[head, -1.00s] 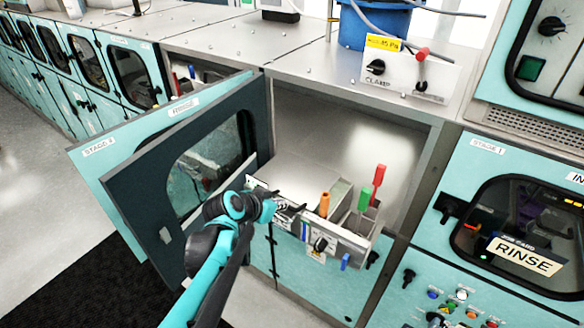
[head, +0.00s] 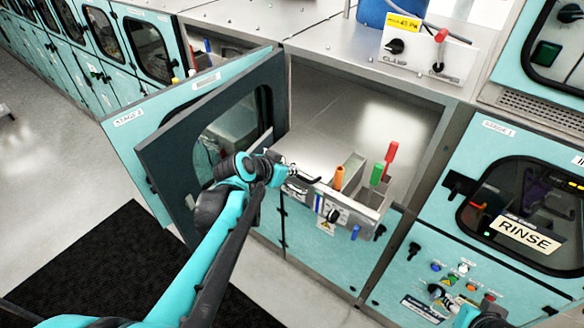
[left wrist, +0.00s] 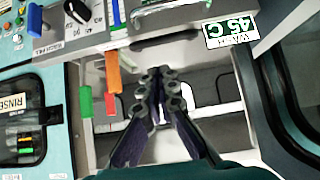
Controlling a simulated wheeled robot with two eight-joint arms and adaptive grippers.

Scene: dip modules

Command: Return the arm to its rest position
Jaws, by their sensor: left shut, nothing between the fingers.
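My left gripper (head: 308,178) is at the end of my left arm, which comes in from the bottom left. It is near the front lip of the open cabinet (head: 330,90), beside the tool holder (head: 352,195). In the left wrist view the dark fingers (left wrist: 160,80) are together with nothing between them. The tool holder's orange handle (left wrist: 112,72) and green handle (left wrist: 86,100) stand to the left of the fingers there. I cannot tell whether the gripper touches anything.
The open dark door (head: 165,160) stands left of the cabinet, close to my left arm. A RINSE sign (head: 525,234) hangs on the closed window at the right. Control buttons (head: 450,280) are below it. A black mat (head: 80,262) lies on the open floor at the left.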

